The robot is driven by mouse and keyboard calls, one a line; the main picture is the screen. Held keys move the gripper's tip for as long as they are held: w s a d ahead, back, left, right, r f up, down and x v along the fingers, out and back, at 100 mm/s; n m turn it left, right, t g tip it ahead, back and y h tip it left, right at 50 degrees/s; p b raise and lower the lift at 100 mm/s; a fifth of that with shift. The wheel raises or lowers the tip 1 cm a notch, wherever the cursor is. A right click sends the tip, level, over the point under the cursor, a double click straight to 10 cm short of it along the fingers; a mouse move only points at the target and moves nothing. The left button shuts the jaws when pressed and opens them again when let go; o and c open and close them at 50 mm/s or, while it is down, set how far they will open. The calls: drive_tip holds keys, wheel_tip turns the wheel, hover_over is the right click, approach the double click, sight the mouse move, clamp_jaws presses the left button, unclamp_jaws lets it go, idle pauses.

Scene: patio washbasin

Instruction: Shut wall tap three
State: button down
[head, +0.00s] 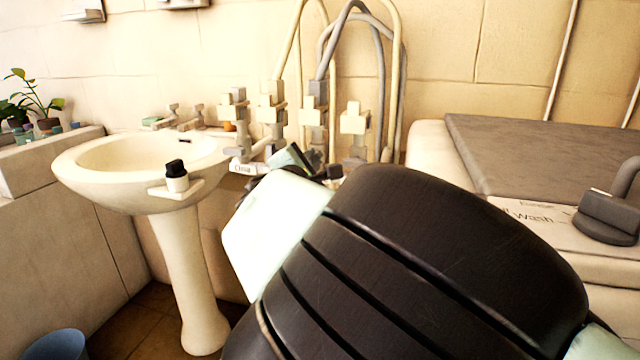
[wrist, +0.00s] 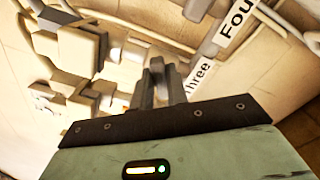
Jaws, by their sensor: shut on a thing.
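My gripper (wrist: 165,84) shows in the wrist view with its two grey fingers close together, shut on a small grey tap part between them. The label "Three" (wrist: 198,78) is on a strip just right of the fingers, so this looks like wall tap three. The held part is mostly hidden by the fingers. The label "Four" (wrist: 238,20) is further up and right. In the head view my gripper (head: 325,171) is at the foot of the row of wall taps, partly hidden by my arm.
Other block-shaped taps (head: 354,119) and curved hoses (head: 397,80) crowd the wall close by. A white pedestal basin (head: 75,172) with a black-capped bottle (head: 177,177) stands left. A grey-topped counter (head: 540,150) is right. A blue bucket (head: 58,345) is lower left.

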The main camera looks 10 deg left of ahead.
drive_tip(key=m+b, duration=0.2)
drive_tip(key=b, duration=0.2)
drive_tip(key=m+b, duration=0.2)
drive_tip(key=b, duration=0.2)
drive_tip(key=m+b, duration=0.3)
drive_tip(key=b, duration=0.1)
drive_tip(key=shift+f, duration=0.3)
drive_tip(key=c, duration=1.4)
unclamp_jaws()
drive_tip(key=shift+r, duration=0.1)
drive_tip(key=shift+r, duration=0.15)
